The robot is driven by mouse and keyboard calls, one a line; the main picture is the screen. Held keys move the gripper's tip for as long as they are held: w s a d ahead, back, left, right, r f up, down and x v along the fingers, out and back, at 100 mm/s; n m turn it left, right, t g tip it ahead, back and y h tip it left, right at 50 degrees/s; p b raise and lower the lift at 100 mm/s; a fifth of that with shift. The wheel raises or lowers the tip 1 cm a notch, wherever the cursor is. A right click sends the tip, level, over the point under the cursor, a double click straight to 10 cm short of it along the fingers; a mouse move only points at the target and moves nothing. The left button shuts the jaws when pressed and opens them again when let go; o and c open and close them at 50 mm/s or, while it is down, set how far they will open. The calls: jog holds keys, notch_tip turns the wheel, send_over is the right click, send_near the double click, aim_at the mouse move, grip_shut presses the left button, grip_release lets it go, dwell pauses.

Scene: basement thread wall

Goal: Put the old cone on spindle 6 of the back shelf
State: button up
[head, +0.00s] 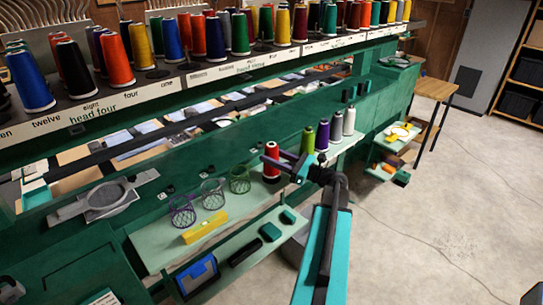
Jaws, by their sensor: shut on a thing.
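A red thread cone (271,165) is in my gripper (274,162), above or at the far end of the pale green shelf; I cannot tell whether its base touches the shelf. The dark jaws hide part of it. I cannot tell which cone is the old one. A long upper rack (150,88) carries rows of coloured cones, with labels such as "head four" on its front. Two dark bases without cones show in its front row, one (158,73) near "four" and one (262,47) further right. The spindle numbers are mostly too small to read.
Three wire baskets (212,194) and a yellow box (205,228) are on the shelf to the left. A small side table (398,135) stands right. The concrete floor is mostly clear.

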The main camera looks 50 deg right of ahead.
jog(key=shift+f, duration=0.5)
jog(key=shift+f, duration=0.35)
dwell(0.7)
jog(key=o, duration=1.2)
jog(key=shift+s, duration=0.15)
jog(key=b+v, duration=0.4)
jog(key=v, duration=0.9)
jog(key=shift+s, duration=0.3)
jog(key=shift+d, duration=0.15)
